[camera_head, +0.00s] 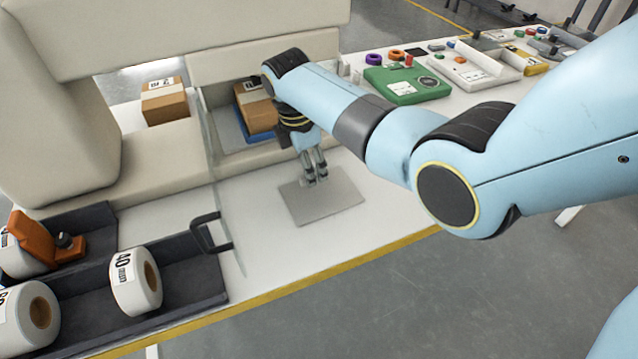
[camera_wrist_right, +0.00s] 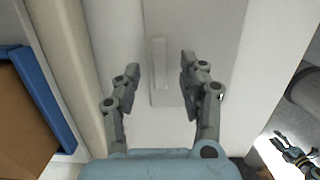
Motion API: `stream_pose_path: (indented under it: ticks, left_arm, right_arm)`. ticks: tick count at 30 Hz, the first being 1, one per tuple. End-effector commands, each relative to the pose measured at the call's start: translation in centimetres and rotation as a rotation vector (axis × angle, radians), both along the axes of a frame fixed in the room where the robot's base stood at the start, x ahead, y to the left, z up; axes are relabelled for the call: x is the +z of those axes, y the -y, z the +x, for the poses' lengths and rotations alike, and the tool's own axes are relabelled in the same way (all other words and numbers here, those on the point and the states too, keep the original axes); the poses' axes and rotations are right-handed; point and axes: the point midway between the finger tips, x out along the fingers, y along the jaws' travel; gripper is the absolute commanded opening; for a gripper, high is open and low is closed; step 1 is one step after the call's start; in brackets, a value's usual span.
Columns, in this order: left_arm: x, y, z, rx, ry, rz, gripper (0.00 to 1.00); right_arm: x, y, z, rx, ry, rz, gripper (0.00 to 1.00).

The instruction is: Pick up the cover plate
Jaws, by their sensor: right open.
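The cover plate (camera_head: 335,203) is a flat grey rectangular plate lying on the white table in the head view. In the right wrist view the plate (camera_wrist_right: 215,25) carries a narrow raised bar (camera_wrist_right: 159,65). My right gripper (camera_head: 316,181) points down over the plate. In the right wrist view its open fingers (camera_wrist_right: 160,68) stand on either side of the bar, with a gap on both sides. Whether the fingertips touch the plate cannot be told. A small dark gripper-like shape, probably my left gripper (camera_wrist_right: 296,155), shows at the lower right of the wrist view.
A beige machine with a clear panel and a black handle (camera_head: 211,233) stands left of the plate. A cardboard box (camera_head: 255,110) sits on a blue tray (camera_head: 232,132) behind. Dark trays (camera_head: 190,295) with white rolls are at left. A green device (camera_head: 405,86) is at the back right.

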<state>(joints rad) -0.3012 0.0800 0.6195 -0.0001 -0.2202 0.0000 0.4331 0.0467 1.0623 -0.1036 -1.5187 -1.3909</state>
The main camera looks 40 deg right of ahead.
Motion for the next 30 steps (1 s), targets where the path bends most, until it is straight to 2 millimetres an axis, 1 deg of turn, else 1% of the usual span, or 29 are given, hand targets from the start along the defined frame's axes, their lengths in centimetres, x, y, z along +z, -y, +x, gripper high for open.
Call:
stream_pose_path:
  ticks: [1, 4, 11, 21, 30]
  left_arm:
    - [-0.26, -0.02, 0.0, 0.0, 0.0, 0.0, 0.4]
    - [-0.37, -0.05, 0.03, 0.0, 0.0, 0.001, 0.4]
    - [-0.32, -0.04, 0.08, 0.0, 0.001, 0.001, 0.4]
    - [-0.32, -0.04, 0.12, 0.0, 0.002, 0.0, 0.4]
    - [-0.32, -0.03, 0.14, 0.0, 0.002, 0.0, 0.4]
  right_arm:
    - [-0.79, 0.22, -0.06, -0.001, -0.002, -0.002, 0.42]
    - [-1.57, 0.37, -0.07, -0.001, 0.0, -0.002, 0.42]
    - [-1.7, 0.41, -0.06, -0.002, 0.002, -0.001, 0.42]
    - [-1.69, 0.41, -0.08, -0.002, 0.001, -0.002, 0.0]
    - [-1.66, 0.42, -0.06, -0.002, 0.002, -0.002, 0.0]
